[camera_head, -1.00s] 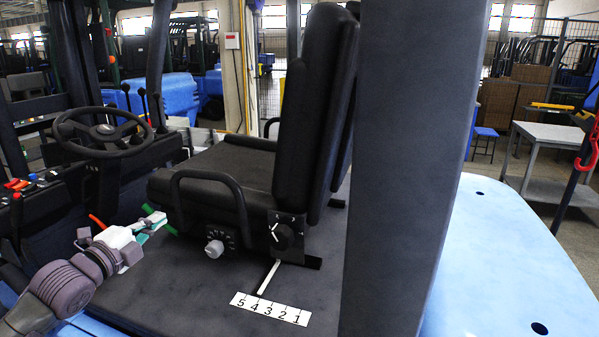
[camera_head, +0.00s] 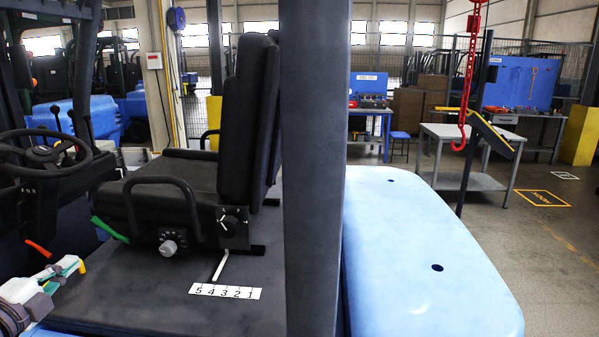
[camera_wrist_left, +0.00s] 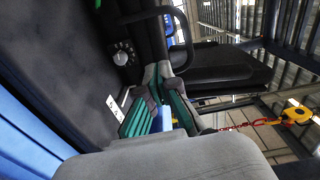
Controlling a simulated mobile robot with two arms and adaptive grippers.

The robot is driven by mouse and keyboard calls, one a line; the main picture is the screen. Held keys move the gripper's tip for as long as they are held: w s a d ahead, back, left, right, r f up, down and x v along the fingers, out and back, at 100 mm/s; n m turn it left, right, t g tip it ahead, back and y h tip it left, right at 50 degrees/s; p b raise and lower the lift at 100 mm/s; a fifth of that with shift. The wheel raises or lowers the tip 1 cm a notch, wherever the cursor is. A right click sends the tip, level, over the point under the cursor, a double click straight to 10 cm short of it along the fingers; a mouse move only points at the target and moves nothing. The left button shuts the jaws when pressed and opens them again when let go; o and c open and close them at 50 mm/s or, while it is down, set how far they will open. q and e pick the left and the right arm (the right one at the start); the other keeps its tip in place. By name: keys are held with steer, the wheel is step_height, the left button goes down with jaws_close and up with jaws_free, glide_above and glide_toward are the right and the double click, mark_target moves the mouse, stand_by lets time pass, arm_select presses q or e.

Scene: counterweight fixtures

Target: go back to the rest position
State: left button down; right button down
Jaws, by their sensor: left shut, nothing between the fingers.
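My left gripper (camera_head: 70,267) is at the lower left of the head view, beside the forklift's seat platform. Its fingers are shut with nothing between them. In the left wrist view the gripper (camera_wrist_left: 160,82) has its grey and green fingers close together, with the seat behind them. It is apart from the black seat (camera_head: 165,190). My right gripper is in neither view.
A dark upright pillar (camera_head: 312,150) stands mid-view. The steering wheel (camera_head: 40,165) is at the left. A numbered scale (camera_head: 225,291) lies on the platform. A light-blue rear cover (camera_head: 430,240), a grey table (camera_head: 470,135) and a red hook (camera_head: 461,138) are at right.

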arm_select(q)
steer(key=s+d+f+n+g, duration=0.3)
steer(key=s+d+f, duration=0.1)
steer(key=f, duration=0.4)
steer(key=s+d+f+n+g, duration=0.2)
steer(key=s+d+f+n, duration=0.15)
steer(key=f, duration=0.55)
steer(key=s+d+f+n+g, duration=0.25)
steer(key=s+d+f, duration=0.2)
steer(key=f, duration=0.35)
steer(key=s+d+f+n+g+y, duration=0.1)
steer(key=s+d+f+n+g, duration=0.25)
steer(key=s+d, duration=0.35)
steer(key=s+d+f+n+g, duration=0.25)
steer(key=s+d+n, duration=0.2)
steer(key=s, duration=0.45)
step_height(320, 180, down, 26)
steer(key=s+r+g, duration=0.1)
steer(key=s+g, duration=0.1)
steer(key=s+a+f+g+b, duration=0.1)
steer(key=s+a+f, duration=0.1)
steer(key=s+f, duration=1.4)
step_height(320, 180, down, 2)
steer(key=shift+s+a+f+m, duration=0.25)
steer(key=shift+s+a+m, duration=0.05)
steer(key=shift+s+a, duration=0.05)
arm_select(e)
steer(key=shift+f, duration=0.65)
